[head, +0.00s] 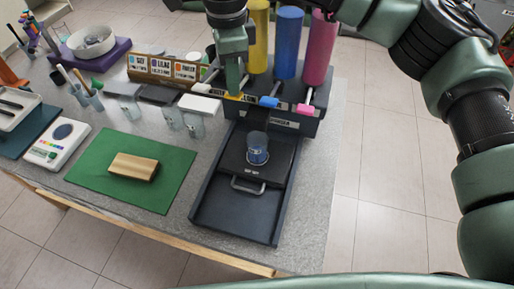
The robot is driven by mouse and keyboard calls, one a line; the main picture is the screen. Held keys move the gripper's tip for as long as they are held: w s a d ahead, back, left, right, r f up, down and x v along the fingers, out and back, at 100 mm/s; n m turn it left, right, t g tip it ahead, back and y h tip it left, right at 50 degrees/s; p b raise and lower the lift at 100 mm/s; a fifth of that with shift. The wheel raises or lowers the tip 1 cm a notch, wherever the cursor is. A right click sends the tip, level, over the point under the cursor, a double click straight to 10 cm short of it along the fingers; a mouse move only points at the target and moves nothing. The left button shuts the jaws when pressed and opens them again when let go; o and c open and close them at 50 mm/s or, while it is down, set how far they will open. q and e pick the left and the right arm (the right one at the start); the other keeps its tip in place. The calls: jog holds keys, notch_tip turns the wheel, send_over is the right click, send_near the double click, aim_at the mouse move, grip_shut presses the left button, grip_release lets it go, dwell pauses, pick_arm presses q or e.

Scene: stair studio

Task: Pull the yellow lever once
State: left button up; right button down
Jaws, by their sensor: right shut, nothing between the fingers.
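The dispenser (290,122) at the back of the table carries a yellow cylinder (259,35), a blue cylinder (288,42) and a pink cylinder (319,50). The yellow lever (240,96) is mostly hidden behind my right gripper; only bits of yellow show by the fingertips. My right gripper (232,90) points down, shut and empty, at the yellow lever. I cannot tell whether it touches the lever. The blue lever (269,101) and pink lever (305,108) stick out to its right. My left gripper is out of view.
A clear cup (257,150) stands on the dark tray (232,211) below the dispenser. A green mat (102,167) with a wooden block (134,166), a white scale (57,144) and a label board (166,69) lie to the left. White handle (200,88) sits left of my gripper.

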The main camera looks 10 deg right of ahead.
aim_at(234, 98)
jog(key=shift+f+b, duration=1.75)
jog(key=shift+f, duration=0.55)
jog(key=shift+r, duration=0.1)
jog(key=shift+r+p, duration=1.8)
jog(key=shift+r, duration=1.15)
notch_tip(234, 98, up, 6)
jog(key=p, duration=0.3)
jog(key=shift+p, duration=0.35)
